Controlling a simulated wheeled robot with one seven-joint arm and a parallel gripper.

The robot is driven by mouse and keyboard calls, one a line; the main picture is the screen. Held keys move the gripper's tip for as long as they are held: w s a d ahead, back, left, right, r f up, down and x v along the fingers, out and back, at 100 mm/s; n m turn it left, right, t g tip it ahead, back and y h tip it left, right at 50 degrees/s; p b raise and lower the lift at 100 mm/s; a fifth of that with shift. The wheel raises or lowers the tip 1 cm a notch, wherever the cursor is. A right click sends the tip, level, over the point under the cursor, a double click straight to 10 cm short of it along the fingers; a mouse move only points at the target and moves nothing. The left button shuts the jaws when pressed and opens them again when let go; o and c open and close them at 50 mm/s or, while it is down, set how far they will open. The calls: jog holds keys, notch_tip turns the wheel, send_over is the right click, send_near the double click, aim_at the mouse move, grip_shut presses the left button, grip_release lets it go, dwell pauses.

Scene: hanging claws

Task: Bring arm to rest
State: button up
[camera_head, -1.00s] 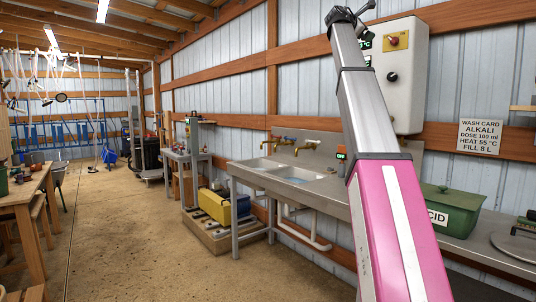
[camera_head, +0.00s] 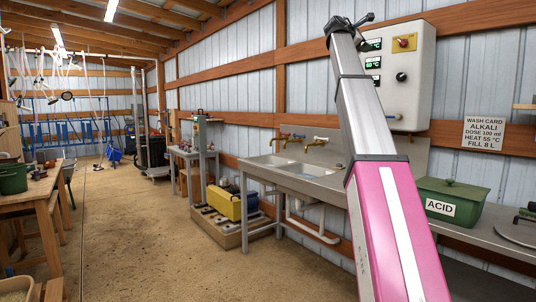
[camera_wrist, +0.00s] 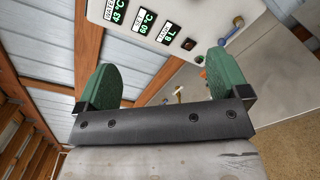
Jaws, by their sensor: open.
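My gripper (camera_wrist: 163,85) shows in the wrist view with its two green fingers spread well apart. It is open and nothing is between the fingers. Behind the fingers is the white control panel (camera_wrist: 182,18) with green readouts, one of them 60 °C. In the head view my arm rises across the right half of the picture, with its dark end at the top by the control panel (camera_head: 420,60). The fingers cannot be made out in the head view.
A steel sink counter (camera_head: 325,187) with brass taps runs along the right wall. A green box marked ACID (camera_head: 450,204) stands on it. A yellow box (camera_head: 223,203) sits on a low platform left of the sink. A wooden workbench (camera_head: 32,190) is at left. The floor between is clear.

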jog(key=w+a+f+m+g+y, duration=0.1)
jog(key=a+f+m+g+y, duration=0.2)
jog(key=f, duration=2.6)
jog(key=a+f+m+g+y, duration=0.1)
jog(key=a+f+m+y, duration=0.3)
jog(key=f, duration=2.6)
jog(key=s+a+f+m+g+y, duration=0.1)
jog(key=s+a+f+m+y, duration=0.15)
jog(key=s+f, duration=0.65)
jog(key=s+a+f+m+g+y, duration=0.1)
jog(key=s+a+f+g, duration=0.2)
jog(key=f, duration=1)
jog(key=s+a+f+m+y, duration=0.1)
jog(key=s+a+f, duration=0.2)
jog(key=s+f, duration=0.65)
jog(key=s+a+f+m+g+y, duration=0.2)
jog(key=s+a+f+m+g, duration=0.1)
jog(key=s+f, duration=0.8)
jog(key=shift+s+a+m, duration=0.35)
jog(key=shift+s+m, duration=0.2)
jog(key=shift+s, duration=0.2)
